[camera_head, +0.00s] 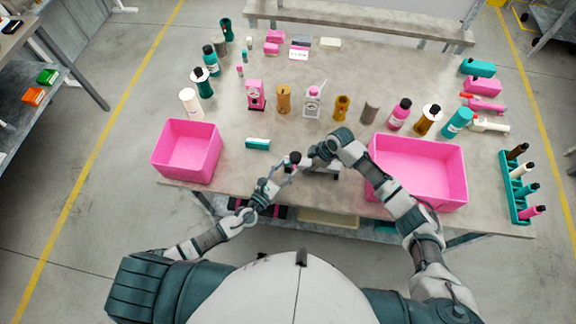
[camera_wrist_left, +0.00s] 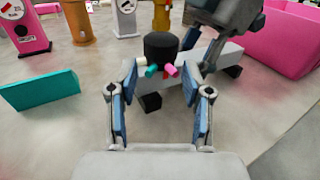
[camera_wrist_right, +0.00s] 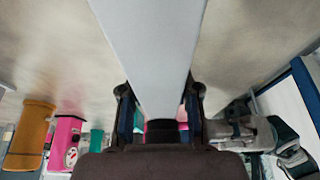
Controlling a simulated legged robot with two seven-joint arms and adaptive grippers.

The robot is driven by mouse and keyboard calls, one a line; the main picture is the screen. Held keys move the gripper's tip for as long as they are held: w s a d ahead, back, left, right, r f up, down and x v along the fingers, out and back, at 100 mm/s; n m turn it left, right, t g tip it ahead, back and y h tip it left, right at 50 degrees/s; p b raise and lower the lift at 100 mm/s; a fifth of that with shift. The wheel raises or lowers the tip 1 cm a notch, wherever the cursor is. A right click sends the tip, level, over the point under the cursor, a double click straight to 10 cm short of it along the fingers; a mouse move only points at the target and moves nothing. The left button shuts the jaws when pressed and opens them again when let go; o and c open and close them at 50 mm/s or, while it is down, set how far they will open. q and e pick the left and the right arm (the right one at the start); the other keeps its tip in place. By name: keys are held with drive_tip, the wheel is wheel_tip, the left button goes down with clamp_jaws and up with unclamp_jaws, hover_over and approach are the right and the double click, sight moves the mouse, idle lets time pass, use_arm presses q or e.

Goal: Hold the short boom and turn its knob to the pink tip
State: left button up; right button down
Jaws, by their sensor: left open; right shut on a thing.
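The short boom is a pale grey beam (camera_wrist_left: 223,62); in the right wrist view it (camera_wrist_right: 150,45) runs between my fingers. My right gripper (camera_head: 318,154) is shut on it, with its fingers (camera_wrist_right: 158,105) on both sides. A black round knob (camera_wrist_left: 161,46) sits at the boom's near end and shows dark in the head view (camera_head: 294,157). Teal (camera_wrist_left: 151,71) and pink (camera_wrist_left: 170,70) tips stick out of the knob towards my left gripper. My left gripper (camera_wrist_left: 160,82) is open, its fingers on either side of the tips; contact cannot be told.
A teal block (camera_wrist_left: 40,90) lies left of my left gripper. Pink bins stand at the left (camera_head: 160,160) and right (camera_head: 420,195) of the table. Bottles and pump parts fill the table further back. The front edge of the table lies close to my arms.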

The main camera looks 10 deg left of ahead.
drive_tip(key=c, duration=0.7)
unclamp_jaws()
drive_tip(key=shift+c, duration=0.2)
